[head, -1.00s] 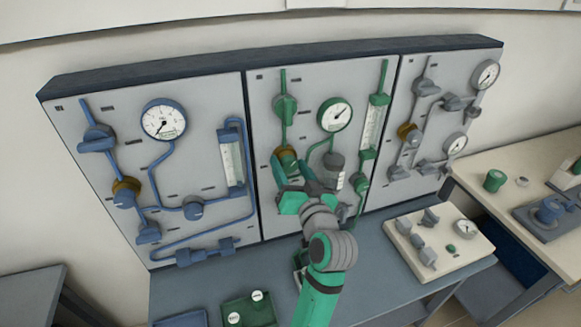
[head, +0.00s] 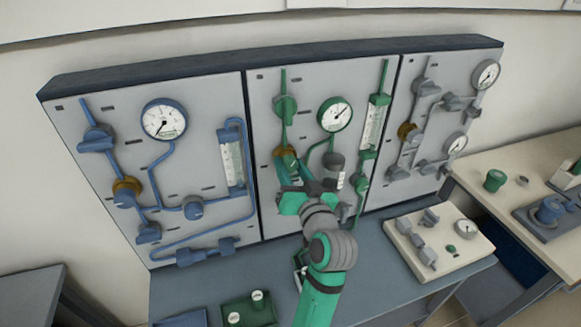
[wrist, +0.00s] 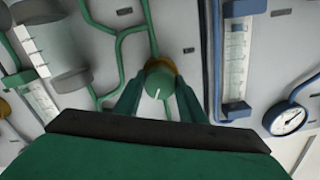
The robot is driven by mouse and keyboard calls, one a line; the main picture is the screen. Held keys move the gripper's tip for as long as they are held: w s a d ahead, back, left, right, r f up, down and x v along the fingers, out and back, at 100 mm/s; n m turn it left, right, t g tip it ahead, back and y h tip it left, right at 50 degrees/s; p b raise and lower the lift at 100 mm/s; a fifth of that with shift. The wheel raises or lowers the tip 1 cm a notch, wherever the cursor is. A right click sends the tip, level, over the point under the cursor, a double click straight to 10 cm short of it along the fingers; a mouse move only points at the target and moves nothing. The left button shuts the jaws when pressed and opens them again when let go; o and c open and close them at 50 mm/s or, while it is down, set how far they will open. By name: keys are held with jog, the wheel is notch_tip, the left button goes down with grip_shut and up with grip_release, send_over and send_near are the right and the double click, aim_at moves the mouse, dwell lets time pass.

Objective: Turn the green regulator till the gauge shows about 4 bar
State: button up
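The green regulator (head: 289,163) is a round green knob with a brass-coloured collar on the middle panel. In the wrist view the knob (wrist: 160,82) shows a white mark on its face, pointing down and slightly left. My gripper (head: 286,175) reaches it from the front. Its two green fingers (wrist: 160,92) lie on either side of the knob and appear to press on it. The round gauge (head: 335,114) with a green rim is to the upper right of the regulator. Its needle points to the upper right; the numbers are too small to read.
A green valve handle (head: 286,106) is above the regulator, and a flow tube (head: 372,125) is to the right. A blue panel (head: 75,120) and a grey panel (head: 465,110) flank it. A beige box (head: 452,262) and green tray (head: 262,312) are on the bench below.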

jog(key=o, duration=0.3)
jog(key=v, duration=1.1)
jog(key=shift+w, duration=0.1)
dwell(1.5)
jog(key=w+a+n, duration=0.1)
jog(key=w, duration=0.2)
jog(key=w+a+n, duration=0.1)
jog(key=w+n, duration=0.1)
jog(key=w, duration=0.1)
jog(key=w+a+n, duration=0.1)
jog(key=w, duration=0.3)
jog(key=shift+w+a+n, duration=0.15)
jog(key=shift+a+n, duration=0.1)
jog(key=shift+n, duration=0.05)
dwell(0.4)
